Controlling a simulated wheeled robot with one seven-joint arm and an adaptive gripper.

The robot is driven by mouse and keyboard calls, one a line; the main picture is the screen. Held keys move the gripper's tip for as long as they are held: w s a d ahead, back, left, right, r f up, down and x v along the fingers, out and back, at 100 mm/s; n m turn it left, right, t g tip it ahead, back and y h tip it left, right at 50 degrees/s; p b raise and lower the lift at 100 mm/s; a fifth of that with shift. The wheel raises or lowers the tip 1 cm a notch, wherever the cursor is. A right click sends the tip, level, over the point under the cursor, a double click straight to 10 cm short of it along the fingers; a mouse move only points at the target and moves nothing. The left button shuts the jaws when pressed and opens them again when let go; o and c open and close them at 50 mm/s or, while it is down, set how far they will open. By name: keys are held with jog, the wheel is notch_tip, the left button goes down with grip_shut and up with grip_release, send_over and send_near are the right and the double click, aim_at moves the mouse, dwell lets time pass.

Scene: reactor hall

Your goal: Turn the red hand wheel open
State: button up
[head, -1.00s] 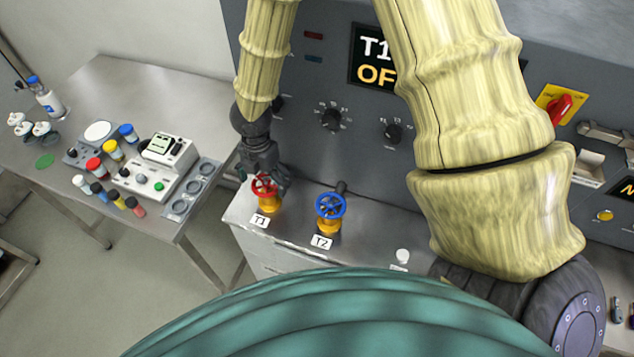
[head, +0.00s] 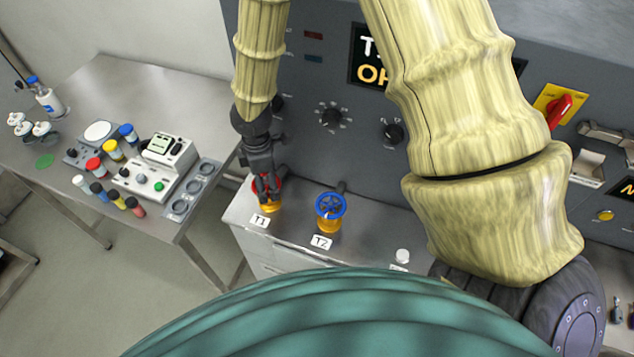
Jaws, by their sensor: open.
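The red hand wheel (head: 278,186) sits on a yellow valve body (head: 271,206) behind the T1 label (head: 261,221), at the left end of the steel ledge. My gripper (head: 268,190) points down at the wheel from above, with its fingers over it. The fingers are open and cover much of the wheel, so whether they touch its rim cannot be told. The display (head: 370,58) on the panel is partly hidden by my arm; it starts with "T" and "O".
A blue hand wheel (head: 331,205) labelled T2 (head: 321,242) stands close to the right. The grey control panel (head: 330,150) with knobs rises behind. A steel table (head: 95,85) with coloured jars and an instrument (head: 158,170) stands left, across a gap.

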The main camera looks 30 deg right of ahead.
jog(key=m, duration=0.4)
jog(key=shift+m, duration=0.3)
jog(key=m, duration=0.9)
jog(key=shift+b, duration=0.4)
jog(key=shift+m+p, duration=0.4)
jog(key=shift+m, duration=1.8)
